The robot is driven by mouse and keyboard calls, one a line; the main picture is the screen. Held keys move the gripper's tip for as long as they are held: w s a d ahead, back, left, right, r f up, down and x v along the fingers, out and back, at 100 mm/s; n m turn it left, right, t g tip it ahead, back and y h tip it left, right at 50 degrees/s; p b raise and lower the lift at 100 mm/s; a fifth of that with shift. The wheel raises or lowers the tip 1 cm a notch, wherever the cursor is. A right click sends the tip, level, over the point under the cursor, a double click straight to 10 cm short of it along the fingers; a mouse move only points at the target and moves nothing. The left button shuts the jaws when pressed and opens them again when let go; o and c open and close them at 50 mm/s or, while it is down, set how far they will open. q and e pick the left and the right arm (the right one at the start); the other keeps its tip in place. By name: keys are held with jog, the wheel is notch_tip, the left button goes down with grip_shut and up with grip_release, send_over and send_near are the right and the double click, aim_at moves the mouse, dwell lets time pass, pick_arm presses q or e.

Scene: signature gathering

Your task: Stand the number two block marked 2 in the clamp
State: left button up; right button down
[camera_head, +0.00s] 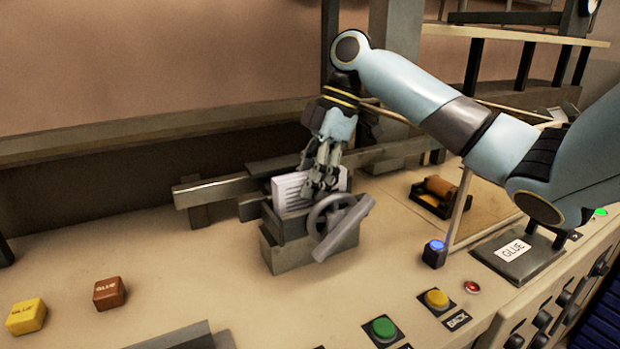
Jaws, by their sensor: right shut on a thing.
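The grey clamp (287,257) stands on the bench in the middle, with a round handwheel (333,226) on its front right. A pale block with a lined face (289,194) stands upright at the clamp's top, its lower part hidden behind the clamp's front jaw. I cannot read a 2 on it. My right gripper (322,183) points down from above and is shut on the pale block at its right side. The fingers cover part of the block. I cannot tell whether the clamp is tight on it. My left gripper is out of view.
A yellow block (27,316) and a brown block (109,293) lie at the front left. A roller in a black tray (440,195) lies to the right. Green (383,328), yellow (436,299) and blue (435,253) buttons line the front right. The bench left of the clamp is mostly clear.

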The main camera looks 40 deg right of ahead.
jog(key=c, duration=1)
grip_release()
jog(key=shift+b+v, duration=0.65)
jog(key=shift+v, duration=3.2)
jog(key=shift+f, duration=0.1)
